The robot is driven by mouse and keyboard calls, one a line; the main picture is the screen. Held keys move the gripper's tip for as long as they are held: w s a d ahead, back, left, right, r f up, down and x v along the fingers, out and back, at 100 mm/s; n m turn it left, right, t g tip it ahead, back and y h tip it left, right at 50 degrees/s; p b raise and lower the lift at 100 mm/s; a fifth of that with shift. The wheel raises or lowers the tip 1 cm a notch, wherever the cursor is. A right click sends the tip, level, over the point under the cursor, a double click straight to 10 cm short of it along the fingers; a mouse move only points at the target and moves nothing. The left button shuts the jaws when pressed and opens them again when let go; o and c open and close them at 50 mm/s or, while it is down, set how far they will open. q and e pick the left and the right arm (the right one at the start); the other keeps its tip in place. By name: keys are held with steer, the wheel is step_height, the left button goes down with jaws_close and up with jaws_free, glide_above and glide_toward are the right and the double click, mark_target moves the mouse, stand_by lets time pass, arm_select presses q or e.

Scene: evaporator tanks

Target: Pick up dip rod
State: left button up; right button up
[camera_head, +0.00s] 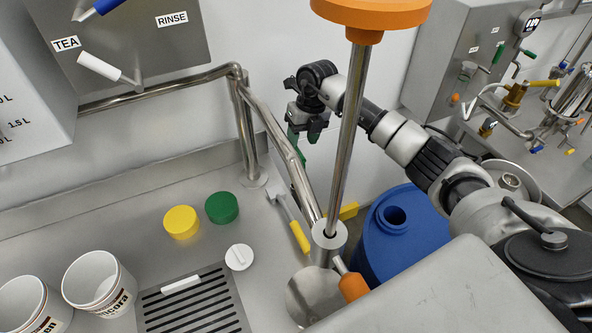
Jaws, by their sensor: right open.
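I cannot tell for certain which thing is the dip rod. A long steel rod (349,140) with a wide orange disc (372,14) on top stands nearly upright, its lower end in a metal collar (328,238). A thin grey tool with a yellow handle (300,237) lies on the steel counter to its left. My right gripper (305,134) hangs fingers down near the wall, left of the upper rod in the picture. It is open, and nothing shows between its fingers. My left gripper is not in view.
A bent steel rail (285,150) runs between my right gripper and the counter. Yellow (181,222) and green (222,207) lids, white cups (99,283) and a drain grate (195,305) are on the counter. A blue drum (400,235) stands below my right arm.

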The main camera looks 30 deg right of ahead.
mark_target(299, 150)
steer(key=f, duration=0.1)
steer(key=a+f+p, duration=0.1)
steer(key=f, duration=0.3)
steer(key=shift+a, duration=0.25)
steer(key=shift+c, duration=0.5)
jaws_close()
